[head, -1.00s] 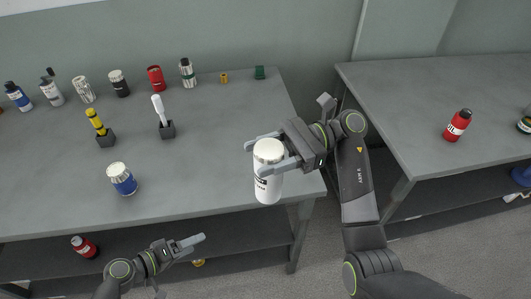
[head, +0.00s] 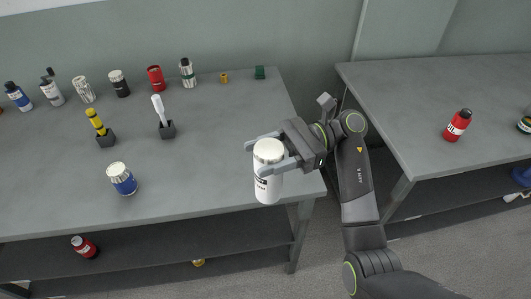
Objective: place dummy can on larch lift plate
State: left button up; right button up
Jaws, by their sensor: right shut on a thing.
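A white can (head: 268,186) with a dark label is held upright between the fingers of my right gripper (head: 268,155). The gripper is shut on it near the can's top, over the right front part of the left table (head: 215,165). I cannot tell from its label whether it is the dummy can. My left gripper is out of view. I cannot make out a larch lift plate.
A blue can (head: 122,180) stands at the table's front left. Two dark holders (head: 167,130) carry a white and a yellow tool. Several cans and bottles line the back. The right table (head: 430,100) carries a red bottle (head: 457,125). A gap separates the tables.

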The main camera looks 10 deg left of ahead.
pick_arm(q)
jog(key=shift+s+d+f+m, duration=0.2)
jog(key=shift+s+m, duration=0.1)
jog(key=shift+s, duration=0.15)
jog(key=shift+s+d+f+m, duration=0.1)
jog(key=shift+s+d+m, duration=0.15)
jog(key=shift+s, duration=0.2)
